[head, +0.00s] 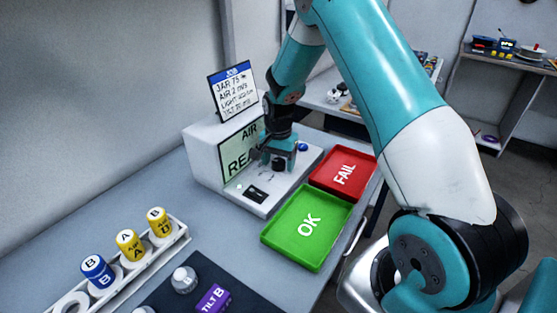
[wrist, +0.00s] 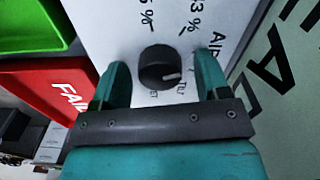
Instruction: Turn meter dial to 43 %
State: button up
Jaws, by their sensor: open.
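The meter (head: 205,150) is a white box with a pale green screen reading "AIR" and "REA…", the rest hidden by my gripper (head: 281,170). In the wrist view the black round dial (wrist: 155,62) sits on its white panel, its white pointer line toward the lower right. Printed marks above it include "43 %" (wrist: 195,15) at upper right and a partly cut one ending in "5 %" (wrist: 147,20). My gripper (wrist: 160,80) is open, one finger on each side of the dial, with gaps visible.
A green OK tray (head: 275,240) and a red FAIL tray (head: 325,183) lie right of the meter. A job card (head: 233,88) stands on top of it. A rack (head: 175,238) with blue and yellow jars and a dark mat (head: 165,292) are at front left.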

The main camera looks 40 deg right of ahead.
jog(key=c, duration=0.9)
jog(key=n, duration=0.4)
jog(key=shift+n, duration=1.8)
jog(key=o, duration=0.9)
